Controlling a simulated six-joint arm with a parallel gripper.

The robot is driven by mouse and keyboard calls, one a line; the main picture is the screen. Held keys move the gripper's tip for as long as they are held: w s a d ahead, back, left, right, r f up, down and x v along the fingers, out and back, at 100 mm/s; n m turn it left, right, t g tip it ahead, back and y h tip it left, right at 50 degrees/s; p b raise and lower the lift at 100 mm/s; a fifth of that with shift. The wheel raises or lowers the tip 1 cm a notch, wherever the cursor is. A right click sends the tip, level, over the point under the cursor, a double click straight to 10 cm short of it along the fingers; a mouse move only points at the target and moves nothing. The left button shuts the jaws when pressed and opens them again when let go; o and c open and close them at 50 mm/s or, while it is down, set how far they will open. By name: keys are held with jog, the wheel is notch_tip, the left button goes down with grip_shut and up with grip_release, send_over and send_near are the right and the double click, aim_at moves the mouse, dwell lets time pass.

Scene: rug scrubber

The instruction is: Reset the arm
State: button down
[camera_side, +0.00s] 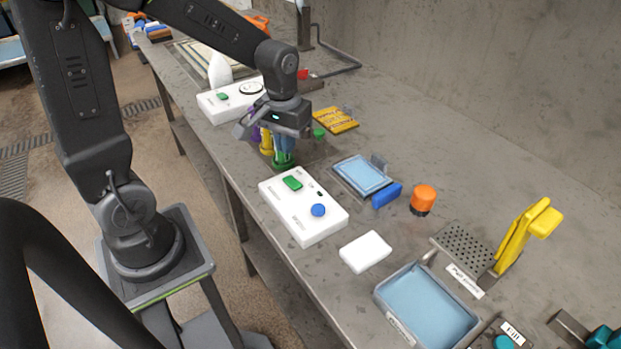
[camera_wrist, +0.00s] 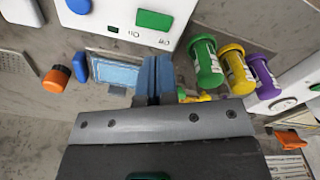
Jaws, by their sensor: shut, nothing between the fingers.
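My gripper (camera_side: 286,146) hangs from the arm over the bench, pointing down, close to a row of small bottles. In the wrist view its blue fingers (camera_wrist: 155,72) are together with nothing between them. The green bottle (camera_wrist: 206,62), yellow bottle (camera_wrist: 237,70) and purple bottle (camera_wrist: 263,78) stand to the right of the fingers there, apart from them. In the side view, the gripper partly hides the green bottle (camera_side: 283,160) and the yellow bottle (camera_side: 266,145).
A white control box (camera_side: 300,222) with a green button and blue knob sits in front. A blue pad (camera_side: 362,174), orange-capped jar (camera_side: 423,198), white block (camera_side: 365,251), blue tray (camera_side: 386,302) and yellow tool (camera_side: 522,235) lie right. Bare bench lies toward the wall.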

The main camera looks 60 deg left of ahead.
jog(key=s+d+r+m+t, duration=0.5)
jog(key=s+d+r, duration=0.2)
jog(key=s+r, duration=0.4)
jog(key=shift+m, duration=0.3)
jog(key=shift+d, duration=0.1)
